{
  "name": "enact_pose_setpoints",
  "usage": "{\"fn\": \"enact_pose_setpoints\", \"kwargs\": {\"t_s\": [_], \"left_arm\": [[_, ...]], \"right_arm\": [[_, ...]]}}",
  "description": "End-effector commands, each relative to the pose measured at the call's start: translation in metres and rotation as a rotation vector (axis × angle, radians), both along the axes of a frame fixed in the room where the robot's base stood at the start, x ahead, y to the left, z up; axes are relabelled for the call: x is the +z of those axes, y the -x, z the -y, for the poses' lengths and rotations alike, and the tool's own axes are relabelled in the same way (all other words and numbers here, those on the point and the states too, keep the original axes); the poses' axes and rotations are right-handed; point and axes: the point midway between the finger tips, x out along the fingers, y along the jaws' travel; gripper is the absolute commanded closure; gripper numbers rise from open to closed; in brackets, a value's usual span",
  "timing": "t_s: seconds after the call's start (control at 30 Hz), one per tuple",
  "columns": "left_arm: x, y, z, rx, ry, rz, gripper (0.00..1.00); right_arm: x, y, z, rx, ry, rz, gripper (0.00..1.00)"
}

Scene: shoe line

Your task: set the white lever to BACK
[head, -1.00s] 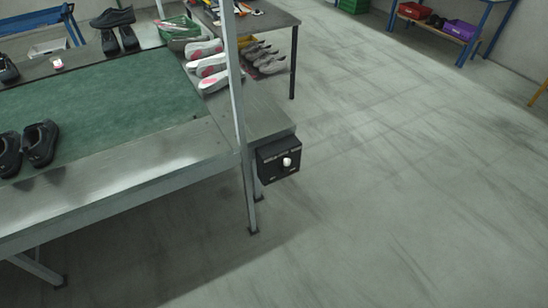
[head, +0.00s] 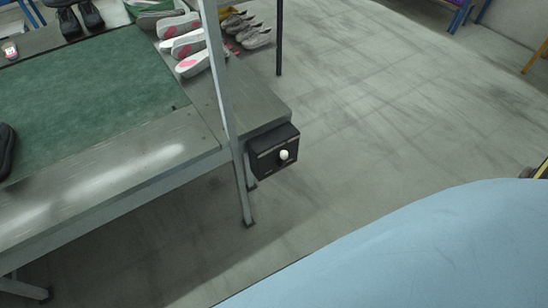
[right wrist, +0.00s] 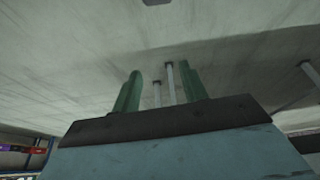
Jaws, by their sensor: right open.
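The white lever (head: 284,155) is a small pale knob on the front of a black control box (head: 262,160). The box is fixed at the near right corner of the line table, beside a grey upright post. The markings on the box are too small to read, so I cannot tell which setting the lever is at. My right gripper (right wrist: 160,90) shows in the right wrist view with two green fingers apart and nothing held between them. The lever cannot be made out in that view. My left gripper is not in view.
The line table has a green mat (head: 90,95) and a metal edge. White and pink shoe parts (head: 185,45) and grey shoes (head: 245,30) lie behind the post (head: 216,70). My light blue arm covers the lower right. The floor (head: 380,130) right of the box is clear.

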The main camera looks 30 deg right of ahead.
Motion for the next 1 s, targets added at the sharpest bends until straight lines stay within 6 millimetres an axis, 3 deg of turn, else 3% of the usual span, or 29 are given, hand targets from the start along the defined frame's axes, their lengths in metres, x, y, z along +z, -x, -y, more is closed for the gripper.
{"fn": "enact_pose_setpoints", "kwargs": {"t_s": [0.03,0.2,0.4,0.5,0.63,0.8,1.0], "left_arm": [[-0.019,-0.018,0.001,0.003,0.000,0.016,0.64],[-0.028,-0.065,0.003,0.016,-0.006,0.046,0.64],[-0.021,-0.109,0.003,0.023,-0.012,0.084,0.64],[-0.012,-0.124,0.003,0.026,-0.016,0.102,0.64],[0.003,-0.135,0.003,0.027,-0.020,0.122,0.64],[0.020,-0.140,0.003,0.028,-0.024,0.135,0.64],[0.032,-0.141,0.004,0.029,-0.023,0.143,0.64]], "right_arm": [[-0.016,-0.035,-0.001,-0.027,-0.010,0.092,0.57],[-0.008,-0.132,0.009,-0.106,-0.037,0.383,0.57],[0.027,-0.218,0.034,-0.176,-0.053,0.717,0.57],[0.051,-0.248,0.050,-0.196,-0.054,0.873,0.57],[0.082,-0.270,0.067,-0.207,-0.050,1.039,0.57],[0.112,-0.281,0.082,-0.205,-0.042,1.172,0.57],[0.125,-0.290,0.087,-0.200,-0.038,1.220,0.57]]}}
